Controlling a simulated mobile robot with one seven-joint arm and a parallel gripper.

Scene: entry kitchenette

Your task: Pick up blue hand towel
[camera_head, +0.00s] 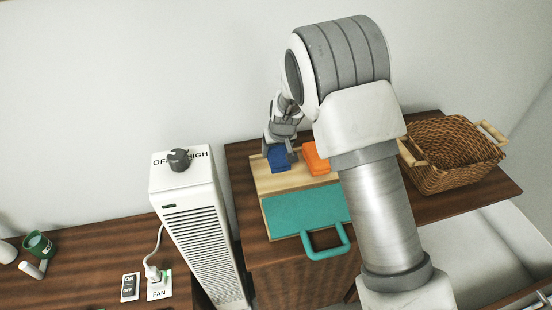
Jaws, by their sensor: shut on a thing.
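The blue hand towel (279,160) is a small folded block near the back left of a wooden board on the dark wood counter. My gripper (279,150) comes down on it from above and is shut on it. The towel looks to be at the board's surface; I cannot tell whether it is lifted clear. My arm covers part of the board's right side, and the fingertips are small and partly hidden.
An orange folded cloth (315,158) lies just right of the towel. A wicker basket (450,152) stands at the right, and a white fan tower (195,220) at the left.

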